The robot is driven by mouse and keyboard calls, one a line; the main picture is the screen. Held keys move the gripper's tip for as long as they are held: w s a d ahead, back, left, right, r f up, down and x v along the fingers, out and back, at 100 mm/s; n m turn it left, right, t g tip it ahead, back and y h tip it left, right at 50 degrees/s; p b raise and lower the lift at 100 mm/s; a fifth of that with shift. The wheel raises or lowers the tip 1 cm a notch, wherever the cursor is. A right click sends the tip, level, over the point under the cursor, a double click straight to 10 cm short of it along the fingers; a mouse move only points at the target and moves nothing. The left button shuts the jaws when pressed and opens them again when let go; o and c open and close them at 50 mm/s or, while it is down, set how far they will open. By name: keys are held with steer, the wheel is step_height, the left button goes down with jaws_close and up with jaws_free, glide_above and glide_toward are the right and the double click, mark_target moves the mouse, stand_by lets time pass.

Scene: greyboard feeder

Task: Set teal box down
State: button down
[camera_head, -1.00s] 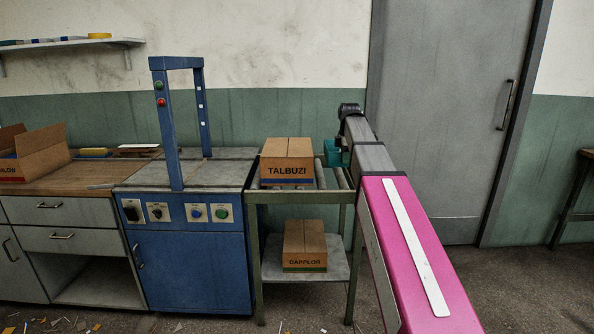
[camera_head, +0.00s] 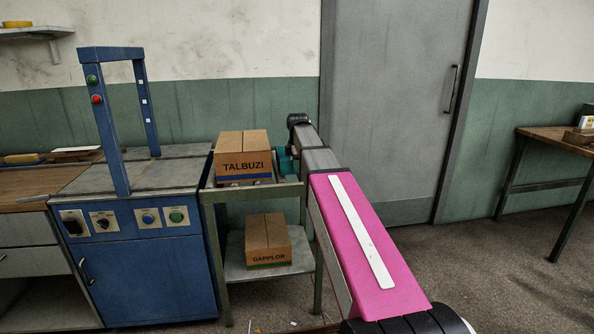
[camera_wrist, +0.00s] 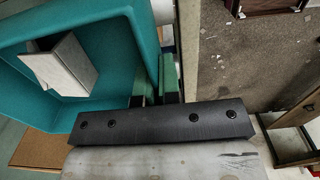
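The teal box (camera_wrist: 110,15) fills the upper left of the wrist view, open towards the camera, with a whitish block-like item (camera_wrist: 62,65) inside. My gripper (camera_wrist: 157,82) has its two green fingers on either side of the box's near right wall, gripping it. In the head view a small part of the teal box (camera_head: 286,160) shows beside the TALBUZI carton, and my arm hides the rest. I cannot tell whether the box touches anything below it.
The TALBUZI carton (camera_head: 243,155) stands on the green-framed roller stand (camera_head: 250,193), with the DAPPLOR carton (camera_head: 268,240) on its lower shelf. A blue machine (camera_head: 150,265) stands left. A wooden table (camera_head: 550,140) stands far right, with open floor (camera_head: 460,265) before it.

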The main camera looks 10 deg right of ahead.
steer(key=shift+f, duration=0.9)
steer(key=shift+f, duration=0.15)
steer(key=c, duration=1.3)
jaws_free()
